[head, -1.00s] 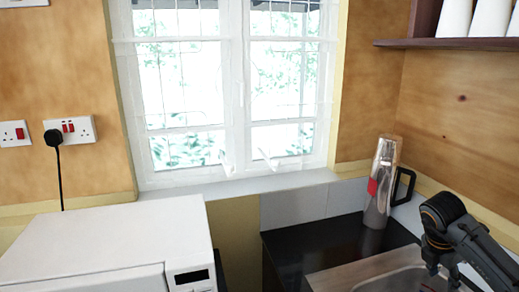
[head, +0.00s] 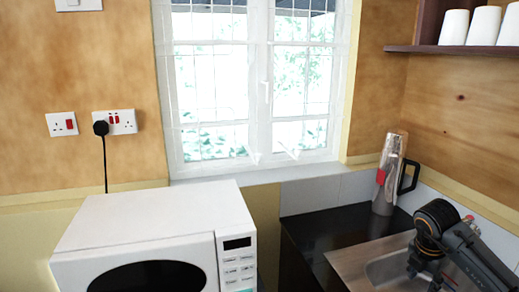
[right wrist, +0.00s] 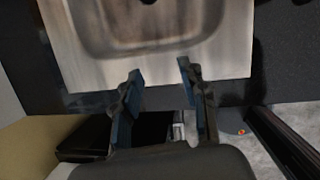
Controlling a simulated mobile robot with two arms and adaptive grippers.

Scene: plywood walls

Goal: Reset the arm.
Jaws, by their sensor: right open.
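My right arm (head: 452,240) comes in at the lower right of the head view, over the sink. Its gripper is at the bottom edge there and only partly seen. In the right wrist view my right gripper (right wrist: 159,82) is open, its two dark fingers apart with nothing between them. The fingers point toward the near edge of the metal sink (right wrist: 225,40). The sink also shows in the head view (head: 345,262), partly hidden by my arm. My left gripper is in neither view.
A white microwave (head: 150,222) stands at the lower left. A metal flask (head: 390,172) with a red patch and black handle stands on the black counter (head: 320,229). White cups (head: 484,25) sit on a shelf (head: 450,49) at the upper right. A window is at the back.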

